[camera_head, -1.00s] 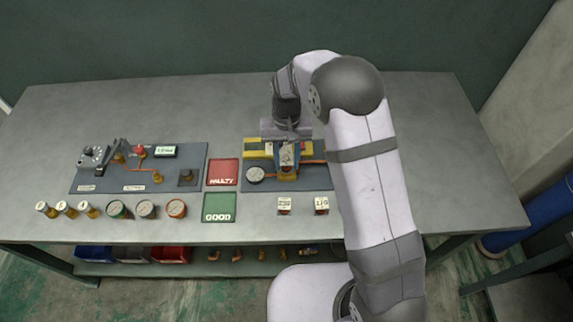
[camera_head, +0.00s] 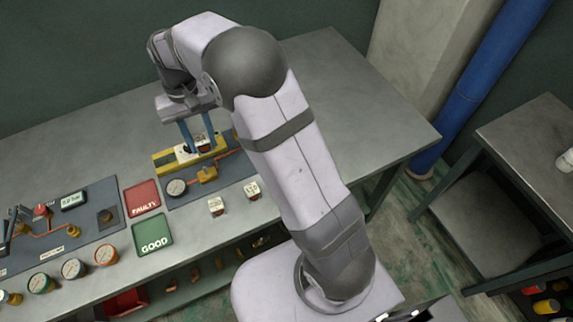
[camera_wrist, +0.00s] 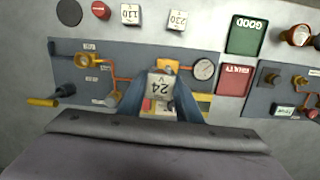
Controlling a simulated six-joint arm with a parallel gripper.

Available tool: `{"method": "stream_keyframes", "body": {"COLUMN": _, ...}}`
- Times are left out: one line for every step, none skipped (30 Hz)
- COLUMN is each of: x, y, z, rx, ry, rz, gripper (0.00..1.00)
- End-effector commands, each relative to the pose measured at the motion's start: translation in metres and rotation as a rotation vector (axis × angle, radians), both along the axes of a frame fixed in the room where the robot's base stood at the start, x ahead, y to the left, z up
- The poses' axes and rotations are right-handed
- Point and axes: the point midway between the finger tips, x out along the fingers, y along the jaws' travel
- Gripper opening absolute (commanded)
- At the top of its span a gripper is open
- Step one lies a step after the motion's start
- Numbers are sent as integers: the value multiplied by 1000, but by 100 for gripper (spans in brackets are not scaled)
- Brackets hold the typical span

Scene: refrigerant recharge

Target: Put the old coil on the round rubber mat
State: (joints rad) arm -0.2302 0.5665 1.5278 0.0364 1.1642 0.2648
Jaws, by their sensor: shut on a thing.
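My gripper (camera_head: 200,130) has its blue fingers shut on the old coil (camera_head: 203,145), a small block with a white label. In the wrist view my gripper (camera_wrist: 161,88) holds the coil (camera_wrist: 160,86), with "24 V" readable on its label. The coil looks raised above the orange valve body (camera_head: 207,174) on the grey panel. The round rubber mat (camera_wrist: 69,12) is a dark disc on the table at the wrist view's top left. In the head view it is not visible, likely behind my arm.
Two spare coils, marked 120 (camera_wrist: 130,14) and 230 (camera_wrist: 177,20), and a red disc (camera_wrist: 101,10) stand beside the mat. A gauge (camera_wrist: 204,69), red FAULTY tray (camera_wrist: 235,80) and green GOOD tray (camera_wrist: 247,35) are nearby. The back table is clear.

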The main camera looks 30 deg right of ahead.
Motion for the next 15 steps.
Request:
{"method": "stream_keyframes", "body": {"x": 5, "y": -14, "z": 1, "rx": 0, "ry": -2, "rz": -33, "gripper": 10}}
{"method": "stream_keyframes", "body": {"x": 7, "y": -22, "z": 3, "rx": 1, "ry": -3, "rz": -51, "gripper": 10}}
{"method": "stream_keyframes", "body": {"x": 11, "y": -35, "z": 5, "rx": 0, "ry": -4, "rz": -82, "gripper": 10}}
{"method": "stream_keyframes", "body": {"x": 13, "y": -45, "z": 8, "rx": 0, "ry": -4, "rz": -106, "gripper": 10}}
{"method": "stream_keyframes", "body": {"x": 16, "y": -56, "z": 10, "rx": 0, "ry": -4, "rz": -131, "gripper": 10}}
{"method": "stream_keyframes", "body": {"x": 19, "y": -73, "z": 15, "rx": 0, "ry": -6, "rz": -168, "gripper": 10}}
{"method": "stream_keyframes", "body": {"x": 20, "y": -86, "z": 18, "rx": 0, "ry": -5, "rz": -197, "gripper": 10}}
{"method": "stream_keyframes", "body": {"x": 20, "y": -100, "z": 21, "rx": 0, "ry": -4, "rz": -229, "gripper": 10}}
{"method": "stream_keyframes", "body": {"x": 18, "y": -119, "z": 24, "rx": 0, "ry": -5, "rz": -271, "gripper": 10}}
{"method": "stream_keyframes", "body": {"x": 14, "y": -133, "z": 25, "rx": 0, "ry": -3, "rz": -304, "gripper": 10}}
{"method": "stream_keyframes", "body": {"x": 10, "y": -147, "z": 27, "rx": 0, "ry": -3, "rz": -337, "gripper": 10}}
{"method": "stream_keyframes", "body": {"x": 3, "y": -164, "z": 28, "rx": 0, "ry": -2, "rz": -379, "gripper": 10}}
{"method": "stream_keyframes", "body": {"x": -4, "y": -176, "z": 28, "rx": 0, "ry": -3, "rz": -409, "gripper": 10}}
{"method": "stream_keyframes", "body": {"x": -11, "y": -188, "z": 28, "rx": 0, "ry": -1, "rz": -439, "gripper": 10}}
{"method": "stream_keyframes", "body": {"x": -22, "y": -202, "z": 28, "rx": 0, "ry": -1, "rz": -480, "gripper": 10}}
